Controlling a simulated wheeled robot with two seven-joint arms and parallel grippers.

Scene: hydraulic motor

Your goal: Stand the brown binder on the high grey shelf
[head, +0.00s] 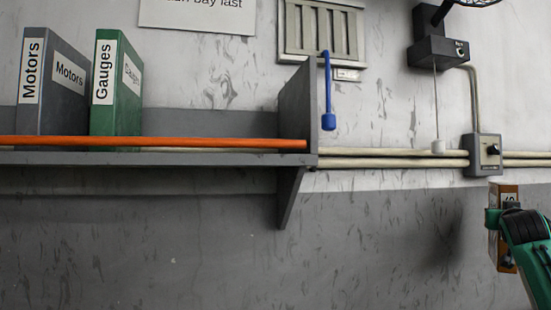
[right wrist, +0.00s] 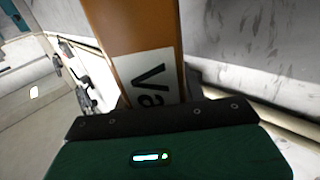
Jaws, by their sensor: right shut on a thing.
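The brown binder (head: 508,194) is at the right edge of the head view, upright and mostly hidden behind my right gripper (head: 499,222). That gripper is shut on it and holds it in front of the wall, below and right of the shelf. In the right wrist view the brown binder (right wrist: 135,32) rises from the gripper, with a white label starting "Va". The high grey shelf (head: 200,158) spans the left of the head view. It has an orange front rail (head: 180,143) and a grey end panel (head: 298,105). My left gripper is not in view.
A grey "Motors" binder (head: 62,95) and a green "Gauges" binder (head: 125,100) stand on the shelf's left part. The shelf is clear between the green binder and the end panel. A blue handle (head: 328,95) hangs beside the panel. A switch box (head: 486,154) is above my right gripper.

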